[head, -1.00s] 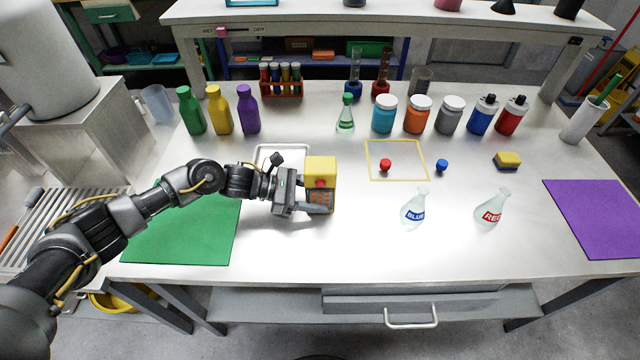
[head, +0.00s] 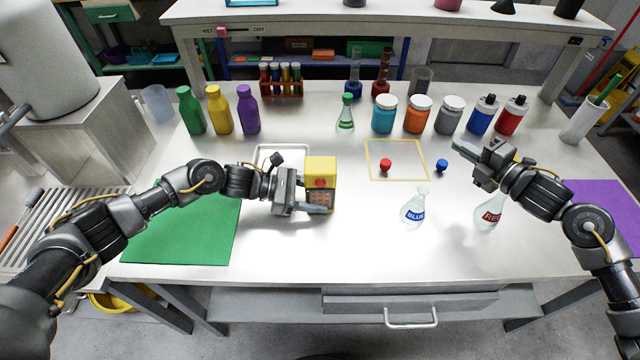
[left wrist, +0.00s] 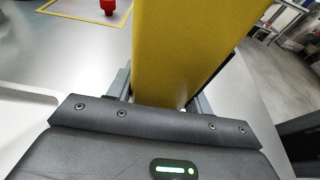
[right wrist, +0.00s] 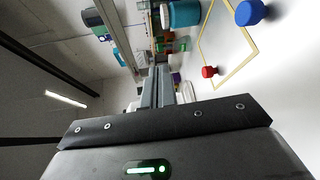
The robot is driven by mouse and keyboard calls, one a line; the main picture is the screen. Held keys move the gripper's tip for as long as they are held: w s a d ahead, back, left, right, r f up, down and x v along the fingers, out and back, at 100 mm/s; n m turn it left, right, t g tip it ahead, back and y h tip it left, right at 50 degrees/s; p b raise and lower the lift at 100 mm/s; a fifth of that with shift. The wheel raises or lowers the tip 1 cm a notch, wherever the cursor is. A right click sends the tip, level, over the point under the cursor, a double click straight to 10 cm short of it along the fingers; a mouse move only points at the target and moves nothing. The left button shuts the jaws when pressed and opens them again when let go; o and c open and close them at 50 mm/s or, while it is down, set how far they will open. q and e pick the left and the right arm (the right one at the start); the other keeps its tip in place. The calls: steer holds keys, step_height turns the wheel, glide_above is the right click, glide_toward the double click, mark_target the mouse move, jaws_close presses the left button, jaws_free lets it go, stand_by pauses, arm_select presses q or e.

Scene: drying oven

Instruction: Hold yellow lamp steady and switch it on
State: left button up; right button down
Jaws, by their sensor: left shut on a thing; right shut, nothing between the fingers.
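The yellow lamp (head: 321,170) is a boxy yellow block standing on the table, with a red button on its front side and an orange-brown panel below. My left gripper (head: 316,208) is shut on the lamp from the left side; the lamp's yellow body also fills the left wrist view (left wrist: 185,45). My right gripper (head: 462,150) is shut and empty, raised above the table at the right. It points left toward the lamp but is well apart from it. Its closed fingers show in the right wrist view (right wrist: 158,88).
Red (head: 385,165) and blue (head: 441,165) stoppers lie near the yellow frame outline. Bottles and jars line the back.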

steer(key=s+a+f+m+g+y, duration=0.1)
steer(key=s+a+m, duration=0.1)
steer(key=s+a, duration=0.65)
steer(key=s+a+f+m+y, duration=0.15)
steer(key=s+a, duration=0.35)
steer(key=a, duration=0.7)
steer(key=s+a+f+m+g+y, duration=0.1)
steer(key=s+a+m+y, duration=0.1)
steer(key=s+a, duration=0.65)
steer(key=m, duration=0.1)
glide_toward(308, 184)
steer(key=shift+h, duration=0.35)
steer(key=shift+w+a+r, duration=0.1)
steer(key=shift+w+a, duration=0.45)
steer(key=shift+a, duration=0.3)
steer(key=shift+w+a+r, duration=0.1)
steer(key=shift+w+a, duration=0.45)
steer(key=shift+a, duration=0.35)
steer(key=shift+w, duration=0.2)
steer(key=shift+w, duration=0.35)
steer(key=shift+s, duration=0.55)
